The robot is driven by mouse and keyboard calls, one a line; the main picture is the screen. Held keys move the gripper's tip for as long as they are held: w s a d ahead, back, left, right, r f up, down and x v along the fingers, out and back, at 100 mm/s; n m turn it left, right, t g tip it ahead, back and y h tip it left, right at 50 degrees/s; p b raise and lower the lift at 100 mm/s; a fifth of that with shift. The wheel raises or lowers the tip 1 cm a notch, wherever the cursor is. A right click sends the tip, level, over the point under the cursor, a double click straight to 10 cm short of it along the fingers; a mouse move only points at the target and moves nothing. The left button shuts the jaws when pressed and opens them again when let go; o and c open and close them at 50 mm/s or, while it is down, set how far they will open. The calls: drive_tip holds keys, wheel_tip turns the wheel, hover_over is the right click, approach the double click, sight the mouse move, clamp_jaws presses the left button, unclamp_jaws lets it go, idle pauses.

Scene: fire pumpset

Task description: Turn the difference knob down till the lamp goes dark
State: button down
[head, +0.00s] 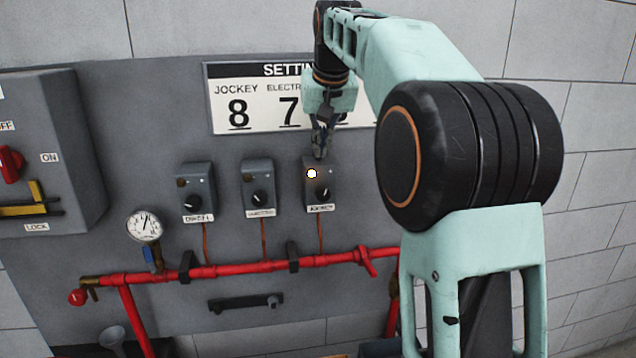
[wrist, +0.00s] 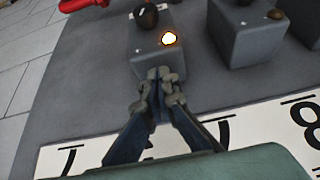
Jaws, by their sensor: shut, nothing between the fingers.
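Three grey switch boxes hang on the panel, each with a black round knob on its front. The right box (head: 311,199) has a lit white lamp (head: 312,173) at its upper left and a black knob (head: 323,192) below it. In the wrist view the glowing lamp (wrist: 169,38) and the knob (wrist: 147,15) show beyond my fingertips. My gripper (head: 320,152) is shut and empty at the top edge of this box, apart from the knob. The fingertips also show in the wrist view (wrist: 159,77). I cannot read which knob is marked difference.
The middle box (head: 249,187) and left box (head: 187,187) have dark lamps. A settings sign (head: 225,99) is behind my gripper, partly hidden by my arm. A red pipe (head: 225,270) and a gauge (head: 144,225) are below. A control cabinet (head: 60,120) stands left.

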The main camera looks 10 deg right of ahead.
drive_tip(key=shift+s+d+f, duration=0.15)
drive_tip(key=shift+f, duration=0.1)
drive_tip(key=shift+s, duration=0.15)
drive_tip(key=shift+r, duration=0.1)
wheel_tip(320, 180, up, 6)
drive_tip(key=p, duration=0.1)
idle(0.4)
drive_tip(key=shift+r, duration=0.15)
idle(0.4)
